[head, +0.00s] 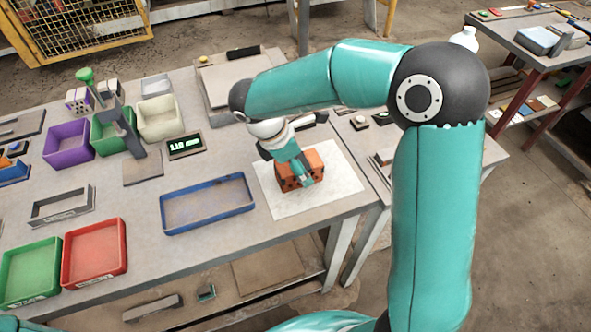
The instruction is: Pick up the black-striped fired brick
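An orange-red fired brick (286,182) with dark marks lies on a white sheet (335,185) near the table's right front corner. My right arm reaches over from the right, and its gripper (305,175) points down at the brick, covering part of its top and right side. The fingers overlap the brick in the picture. Whether they touch or clasp it cannot be made out. The brick appears to rest on the sheet. My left gripper is not in view.
A blue-rimmed tray (207,230) lies left of the sheet. Red (124,245) and green (8,297) bins stand at the front left. Purple (66,160) and cream (141,122) bins, a small display (185,146) and a grey stand (140,167) are further back.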

